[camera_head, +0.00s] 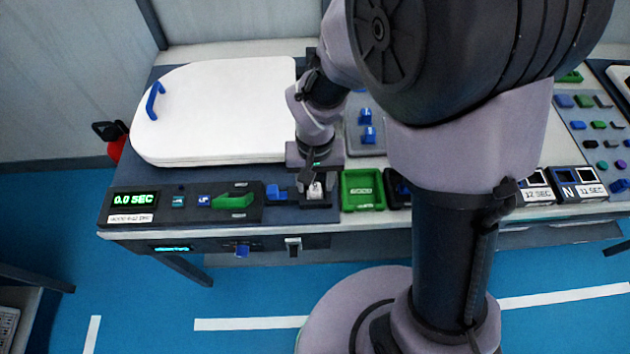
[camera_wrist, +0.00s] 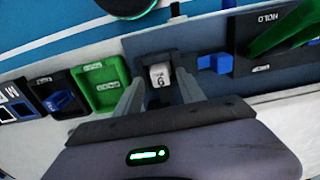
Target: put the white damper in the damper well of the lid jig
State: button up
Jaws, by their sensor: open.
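The white damper (camera_wrist: 160,76) is a small white block with a dark mark on its face. It sits at a dark block on a grey plate, and shows in the head view (camera_head: 316,191) under my gripper. My gripper (camera_wrist: 159,80) is open, with one finger on each side of the damper; I cannot tell whether either finger touches it. In the head view my gripper (camera_head: 315,183) points down at the bench's front edge. The lid jig carries a white lid (camera_head: 220,112) with a blue handle (camera_head: 154,100). I cannot make out which recess is the damper well.
A green tray (camera_head: 362,190) is just right of my gripper. A blue piece (camera_head: 276,192) and a green lever (camera_head: 233,201) are to its left, beside a timer display (camera_head: 134,200). Blue parts (camera_head: 367,134) lie on a grey tray behind. The bench front is crowded.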

notch_tip(320, 180, up, 11)
jog(key=p, duration=0.4)
notch_tip(320, 180, up, 12)
jog(key=r+m+t+y, duration=0.1)
jog(key=m+t+y, duration=0.1)
jog(key=m+t, duration=0.15)
send_over(315, 188)
jog(key=s+d, duration=0.6)
jog(key=s+r+t, duration=0.2)
jog(key=s, duration=0.3)
jog(key=shift+s+d+r, duration=0.2)
jog(key=shift+d+r, duration=0.05)
jog(key=shift+d, duration=0.15)
jog(key=shift+m, duration=0.25)
